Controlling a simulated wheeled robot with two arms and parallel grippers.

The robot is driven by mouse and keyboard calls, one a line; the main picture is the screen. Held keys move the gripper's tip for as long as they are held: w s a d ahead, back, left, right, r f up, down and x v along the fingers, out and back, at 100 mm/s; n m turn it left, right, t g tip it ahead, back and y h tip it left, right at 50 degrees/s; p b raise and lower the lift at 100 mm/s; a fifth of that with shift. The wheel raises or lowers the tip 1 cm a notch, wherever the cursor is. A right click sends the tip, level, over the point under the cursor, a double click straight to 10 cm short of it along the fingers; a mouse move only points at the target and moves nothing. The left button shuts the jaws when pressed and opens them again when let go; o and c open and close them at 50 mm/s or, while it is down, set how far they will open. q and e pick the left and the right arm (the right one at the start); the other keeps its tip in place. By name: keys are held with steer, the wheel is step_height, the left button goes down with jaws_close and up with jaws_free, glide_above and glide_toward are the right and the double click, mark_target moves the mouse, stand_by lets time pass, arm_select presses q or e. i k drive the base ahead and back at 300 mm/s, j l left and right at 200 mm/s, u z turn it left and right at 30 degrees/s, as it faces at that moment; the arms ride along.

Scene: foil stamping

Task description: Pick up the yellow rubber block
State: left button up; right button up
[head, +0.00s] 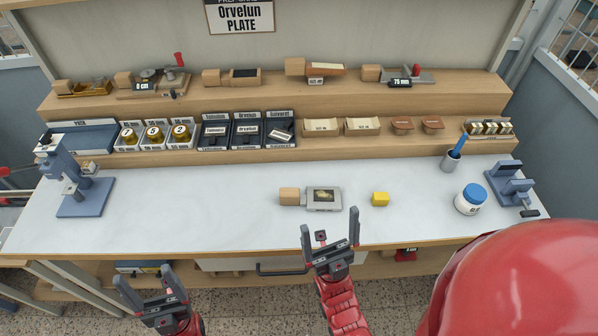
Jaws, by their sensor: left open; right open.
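The yellow rubber block (380,199) sits on the white worktop, right of a grey plate device with a wooden handle (323,199). It is fully in view and nothing touches it. My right gripper (330,234) is open and empty at the front edge of the worktop, left of and in front of the yellow block. My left gripper (142,279) is open and empty, low in the picture in front of the bench, far from the block.
A blue press (85,190) stands at the left of the worktop (200,215). A white jar with blue lid (470,199), a cup with a blue tool (451,160) and a blue-grey device (511,185) stand at the right. Shelves with trays and boxes rise behind. The worktop's left-centre is clear.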

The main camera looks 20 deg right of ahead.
mark_target(379, 199)
steer(key=z, duration=1.25)
